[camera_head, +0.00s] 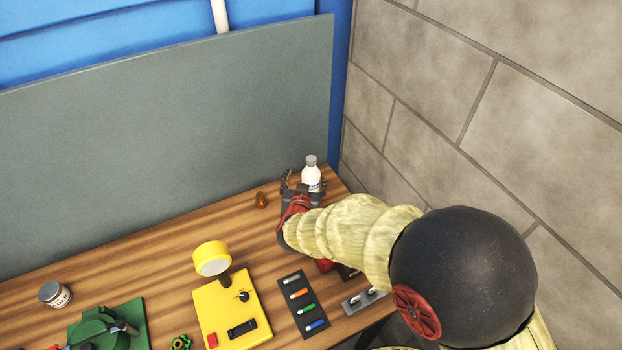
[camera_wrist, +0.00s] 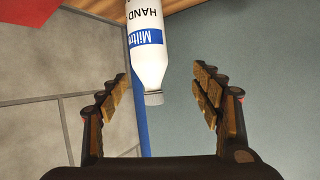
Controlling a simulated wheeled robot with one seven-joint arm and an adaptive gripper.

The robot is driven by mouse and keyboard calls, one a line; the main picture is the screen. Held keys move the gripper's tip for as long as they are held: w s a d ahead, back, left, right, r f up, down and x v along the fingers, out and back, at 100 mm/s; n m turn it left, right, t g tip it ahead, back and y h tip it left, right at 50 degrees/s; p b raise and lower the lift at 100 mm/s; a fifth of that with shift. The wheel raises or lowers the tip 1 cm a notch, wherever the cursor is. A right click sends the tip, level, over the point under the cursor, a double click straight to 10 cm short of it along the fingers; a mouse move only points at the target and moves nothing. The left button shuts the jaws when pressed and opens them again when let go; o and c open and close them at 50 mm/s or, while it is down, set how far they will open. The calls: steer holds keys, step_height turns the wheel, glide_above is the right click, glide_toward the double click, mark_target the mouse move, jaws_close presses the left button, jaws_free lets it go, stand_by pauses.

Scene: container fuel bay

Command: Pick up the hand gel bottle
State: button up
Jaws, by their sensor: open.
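The hand gel bottle (camera_head: 311,175) is white with a blue label band and a grey cap. It stands upright on the wooden table near the back right corner. In the wrist view the bottle (camera_wrist: 148,52) appears upside down, between the two fingers but beyond their tips. My gripper (camera_head: 300,184) is open and empty, close to the bottle in the head view. Its two fingers show on both sides in the wrist view (camera_wrist: 160,85). My arm hides part of the table in front of the bottle.
A small brown object (camera_head: 261,199) stands left of my gripper. A grey panel (camera_head: 160,140) borders the table's back, and a block wall (camera_head: 480,110) rises at right. A yellow lamp base (camera_head: 232,312), a marker tray (camera_head: 303,306) and a jar (camera_head: 54,294) sit in front.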

mark_target(311, 176)
steer(key=shift+s+d+f+h, duration=0.15)
steer(key=shift+d+f+h, duration=0.15)
steer(key=shift+f, duration=0.15)
steer(key=shift+s+d+f+h, duration=0.15)
steer(key=shift+f+h, duration=0.15)
steer(key=shift+f, duration=0.15)
steer(key=shift+w+d+f, duration=0.15)
steer(key=shift+f, duration=0.05)
steer(key=b+x, duration=0.1)
steer(key=x, duration=0.6)
steer(key=shift+f, duration=0.2)
steer(key=shift+w, duration=0.1)
steer(key=shift+c, duration=0.3)
steer(key=shift+r, duration=0.1)
jaws_close()
steer(key=shift+r, duration=0.1)
